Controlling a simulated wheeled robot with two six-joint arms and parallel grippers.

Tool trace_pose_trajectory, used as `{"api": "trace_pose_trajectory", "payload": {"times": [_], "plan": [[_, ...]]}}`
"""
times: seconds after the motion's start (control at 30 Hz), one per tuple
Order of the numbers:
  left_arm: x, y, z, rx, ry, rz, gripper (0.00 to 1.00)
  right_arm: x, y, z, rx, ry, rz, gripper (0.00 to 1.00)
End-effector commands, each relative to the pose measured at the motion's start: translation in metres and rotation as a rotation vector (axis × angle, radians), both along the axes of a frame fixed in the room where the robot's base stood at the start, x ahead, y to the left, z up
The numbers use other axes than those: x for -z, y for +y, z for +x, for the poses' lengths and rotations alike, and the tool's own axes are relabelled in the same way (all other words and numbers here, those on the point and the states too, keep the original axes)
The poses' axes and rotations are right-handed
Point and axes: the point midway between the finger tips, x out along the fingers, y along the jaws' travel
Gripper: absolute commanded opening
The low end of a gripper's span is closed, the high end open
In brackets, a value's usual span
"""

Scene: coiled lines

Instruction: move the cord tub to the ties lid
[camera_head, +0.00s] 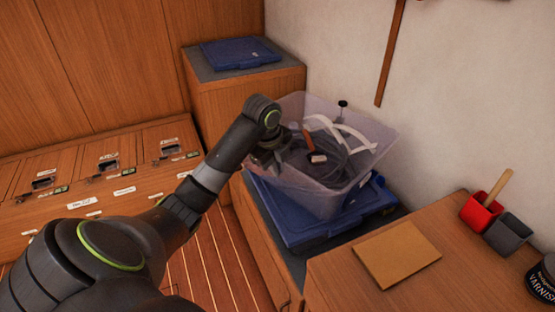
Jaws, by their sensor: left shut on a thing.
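The cord tub (318,192) is a clear plastic tub holding grey coiled line, white straps and a brown-handled tool. My left gripper (270,158) is shut on its left rim; the fingertips are partly hidden. The tub is over a blue lid (300,238) on the low counter; I cannot tell whether it rests on it or hangs just above. Another blue lid (238,52) lies flat on the taller cabinet at the back. I can read no label telling which lid is the ties lid. My right gripper is not in view.
A wooden counter (335,280) at the front right bears a tan square sheet (397,254), a red cup (480,211), a grey cup (508,234) and a varnish tin (542,281). Labelled wooden drawers (110,185) stand at left. A white wall rises behind the tub.

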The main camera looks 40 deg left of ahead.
Motion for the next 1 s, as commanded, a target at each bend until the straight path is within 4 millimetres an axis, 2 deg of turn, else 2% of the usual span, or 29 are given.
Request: {"api": "trace_pose_trajectory", "payload": {"times": [0.17,0.57,0.6,0.73,1.0], "plan": [[0.018,-0.001,0.002,0.002,-0.009,-0.001,0.00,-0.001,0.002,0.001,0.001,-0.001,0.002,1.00],[0.022,-0.001,0.002,0.003,-0.010,-0.001,0.00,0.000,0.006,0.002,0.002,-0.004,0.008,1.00],[0.025,0.000,0.000,0.000,0.001,-0.001,0.15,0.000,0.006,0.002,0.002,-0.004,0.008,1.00],[0.025,0.000,0.000,0.000,0.001,-0.001,0.32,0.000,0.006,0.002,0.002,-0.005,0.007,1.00],[0.024,0.000,0.000,0.000,0.000,-0.001,0.33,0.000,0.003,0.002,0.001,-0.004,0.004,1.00]]}}
